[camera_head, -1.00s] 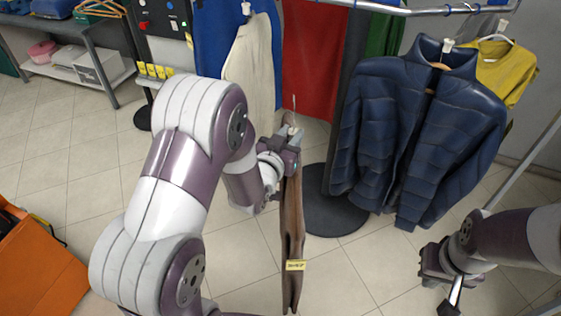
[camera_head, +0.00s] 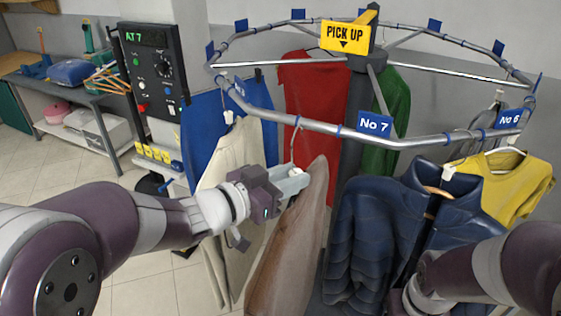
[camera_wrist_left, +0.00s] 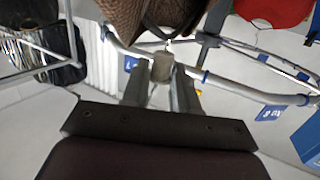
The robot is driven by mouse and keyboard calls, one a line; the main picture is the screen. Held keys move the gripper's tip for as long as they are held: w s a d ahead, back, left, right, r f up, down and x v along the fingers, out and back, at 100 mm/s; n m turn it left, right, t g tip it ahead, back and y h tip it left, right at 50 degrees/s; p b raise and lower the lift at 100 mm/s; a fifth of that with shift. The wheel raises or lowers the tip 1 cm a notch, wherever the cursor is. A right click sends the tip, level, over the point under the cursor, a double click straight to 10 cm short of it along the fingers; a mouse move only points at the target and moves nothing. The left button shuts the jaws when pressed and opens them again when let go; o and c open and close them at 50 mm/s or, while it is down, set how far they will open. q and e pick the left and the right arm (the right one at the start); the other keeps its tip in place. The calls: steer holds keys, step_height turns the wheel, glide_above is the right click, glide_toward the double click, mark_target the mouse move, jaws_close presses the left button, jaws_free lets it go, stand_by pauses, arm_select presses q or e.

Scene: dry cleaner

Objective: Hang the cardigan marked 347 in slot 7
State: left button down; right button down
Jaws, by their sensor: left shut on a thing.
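My left gripper (camera_head: 298,178) is shut on the neck of a hanger bearing a brown cardigan (camera_head: 292,240), which hangs below it. The hanger's thin hook rises toward the front bar of the rail (camera_head: 310,126); I cannot tell whether it touches. The left wrist view shows the fingers (camera_wrist_left: 160,85) around a grey-brown block, with brown knit (camera_wrist_left: 190,14) beyond. The cardigan's tag is not visible. The blue "No 7" sign (camera_head: 374,124) sits on the rail right of the hook. My right gripper (camera_head: 408,300), lower right, is mostly hidden.
A navy padded jacket (camera_head: 372,235) hangs just right of the cardigan, a yellow garment (camera_head: 520,185) by "No 6" (camera_head: 509,118). Left hang cream (camera_head: 228,160) and blue (camera_head: 200,125) garments. The control panel (camera_head: 152,80) reads "AT 7". A yellow "PICK UP" sign (camera_head: 345,38) tops the rail.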

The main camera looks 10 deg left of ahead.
arm_select(q)
steer(key=shift+w+f, duration=0.25)
steer(key=shift+f, duration=0.7)
steer(key=shift+r, duration=0.1)
steer(key=w, duration=0.1)
steer(key=w+d, duration=0.1)
steer(key=w, duration=0.1)
steer(key=shift+w+d, duration=0.1)
steer(key=shift+w, duration=0.45)
steer(key=shift+w+d, duration=0.1)
steer(key=shift+w, duration=0.3)
arm_select(e)
steer(key=shift+w+f, duration=0.1)
steer(key=shift+f, duration=0.05)
steer(key=shift+a, duration=0.1)
steer(key=shift+r, duration=0.2)
